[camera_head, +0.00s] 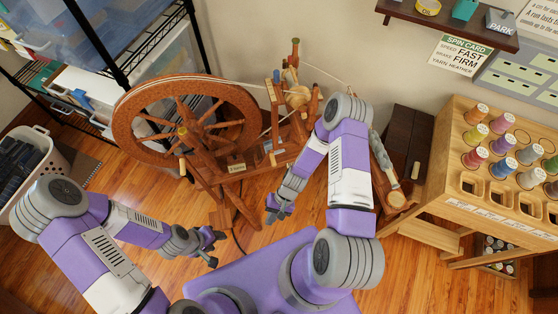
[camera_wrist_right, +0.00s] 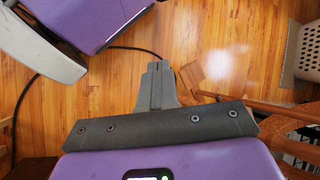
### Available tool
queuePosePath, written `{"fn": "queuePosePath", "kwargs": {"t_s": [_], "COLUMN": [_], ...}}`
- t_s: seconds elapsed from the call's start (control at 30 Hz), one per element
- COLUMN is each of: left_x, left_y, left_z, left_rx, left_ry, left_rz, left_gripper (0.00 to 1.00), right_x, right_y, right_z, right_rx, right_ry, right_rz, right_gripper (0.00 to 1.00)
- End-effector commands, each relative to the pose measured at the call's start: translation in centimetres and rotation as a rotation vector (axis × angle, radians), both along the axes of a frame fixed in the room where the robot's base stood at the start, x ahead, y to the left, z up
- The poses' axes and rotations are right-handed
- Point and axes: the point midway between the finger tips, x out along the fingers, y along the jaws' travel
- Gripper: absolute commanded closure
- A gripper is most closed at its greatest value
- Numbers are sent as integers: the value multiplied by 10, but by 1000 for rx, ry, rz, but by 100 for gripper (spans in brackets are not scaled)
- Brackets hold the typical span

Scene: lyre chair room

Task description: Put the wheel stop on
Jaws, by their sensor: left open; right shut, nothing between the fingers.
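The spinning wheel stands against the wall in the head view, with its large brown drive wheel (camera_head: 245,103) upright at the left and its spindle posts (camera_head: 277,105) at the right. A small pale peg (camera_head: 182,166) shows at the wheel's lower side. I cannot tell which part is the wheel stop. My right gripper (camera_head: 273,215) is shut and empty, below and in front of the wheel's base. In the right wrist view its closed fingers (camera_wrist_right: 157,85) point at bare floor. My left gripper (camera_head: 214,249) is open and empty, lower and left of the right one, apart from the wheel.
A wooden thread rack (camera_head: 470,203) with several spools stands at the right. A white laundry basket (camera_head: 52,160) is at the left, beside wire shelving (camera_head: 125,78). A dark cable (camera_wrist_right: 125,48) lies on the floor. Some wooden floor is clear before the wheel.

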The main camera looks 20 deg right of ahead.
Motion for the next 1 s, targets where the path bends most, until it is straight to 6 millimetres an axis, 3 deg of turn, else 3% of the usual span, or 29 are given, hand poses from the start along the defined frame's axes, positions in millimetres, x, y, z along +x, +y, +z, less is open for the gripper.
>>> {"fn": "queuePosePath", "kwargs": {"t_s": [0.03, 0.17, 0.27, 0.4, 0.47, 0.6, 0.7, 0.83, 1.0], "left_x": [0, 0, 0, 0, 0, 0, 0, 0, 0], "left_y": [0, 0, 0, 0, 0, 0, 0, 0, 0], "left_z": [-12, -26, -37, -52, -57, -66, -69, -70, -69], "left_rx": [0, 0, 0, 0, 0, 0, 0, 0, 0], "left_ry": [0, 0, 0, 0, 0, 0, 0, 0, 0], "left_rz": [0, 0, 0, 0, 0, 0, 0, 0, 0], "left_gripper": [50, 50, 50, 50, 50, 50, 50, 50, 50], "right_x": [8, 41, 78, 126, 138, 145, 140, 135, 135], "right_y": [0, -1, -16, -72, -104, -172, -203, -220, -223], "right_z": [-25, -55, -70, -83, -86, -86, -84, -81, -80], "right_rx": [86, 355, 578, 847, 929, 1028, 1049, 1055, 1056], "right_ry": [50, 84, 10, -239, -379, -693, -844, -936, -949], "right_rz": [-72, -257, -424, -669, -762, -918, -976, -1003, -1007], "right_gripper": [100, 100, 100, 100, 100, 100, 100, 100, 100]}}
